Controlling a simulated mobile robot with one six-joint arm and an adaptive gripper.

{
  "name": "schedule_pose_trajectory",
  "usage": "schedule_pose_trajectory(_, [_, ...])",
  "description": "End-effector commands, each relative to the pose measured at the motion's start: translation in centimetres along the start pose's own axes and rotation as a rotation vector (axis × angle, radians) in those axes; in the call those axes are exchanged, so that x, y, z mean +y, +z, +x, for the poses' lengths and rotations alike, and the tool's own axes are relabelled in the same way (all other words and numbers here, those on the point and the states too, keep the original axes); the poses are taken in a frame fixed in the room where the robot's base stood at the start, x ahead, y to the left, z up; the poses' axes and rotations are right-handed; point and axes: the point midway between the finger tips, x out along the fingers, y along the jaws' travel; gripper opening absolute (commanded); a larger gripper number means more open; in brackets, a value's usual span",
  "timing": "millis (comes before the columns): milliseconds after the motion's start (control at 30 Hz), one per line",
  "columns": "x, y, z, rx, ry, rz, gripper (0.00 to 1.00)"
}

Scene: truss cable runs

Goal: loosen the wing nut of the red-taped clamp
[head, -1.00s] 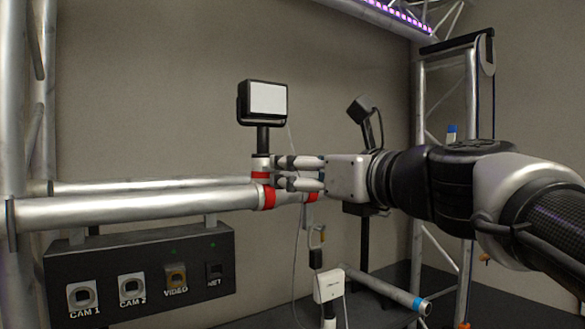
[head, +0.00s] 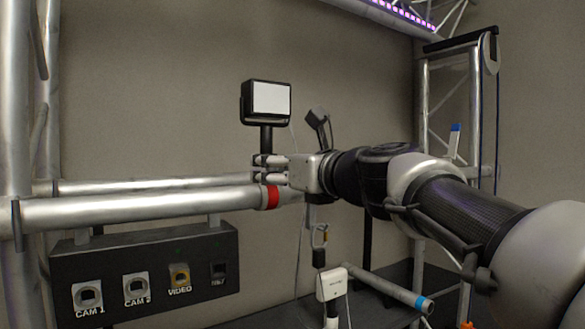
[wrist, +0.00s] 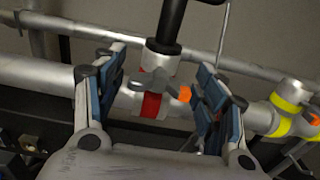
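The red-taped clamp sits on a metal tube; its red tape (head: 272,197) shows in the head view just below my gripper (head: 262,168). In the wrist view, the red tape (wrist: 151,104) lies between the two fingers. The wing nut (wrist: 160,87) shows there as grey lobes with an orange tip at its right, just above the tape. My gripper (wrist: 162,66) is open, with one blue-padded finger on each side of the nut and a visible gap to each. In the head view the fingers hide the nut.
A black post with a white-faced lamp (head: 268,99) rises from the clamp. A yellow-taped clamp (wrist: 286,106) stands to the right in the wrist view. A black socket panel (head: 150,268) hangs below the tube, and a white box (head: 332,284) is lower right.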

Motion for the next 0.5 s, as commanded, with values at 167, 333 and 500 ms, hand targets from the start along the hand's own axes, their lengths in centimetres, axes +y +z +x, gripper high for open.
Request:
schedule_pose_trajectory(167, [-0.01, -0.01, -0.02, 0.000, 0.000, 0.000, 0.50])
schedule_pose_trajectory(333, [-0.01, 0.00, -0.02, 0.000, 0.000, 0.000, 0.39])
schedule_pose_trajectory(500, [0.00, -0.01, -0.03, 0.000, 0.000, 0.000, 0.27])
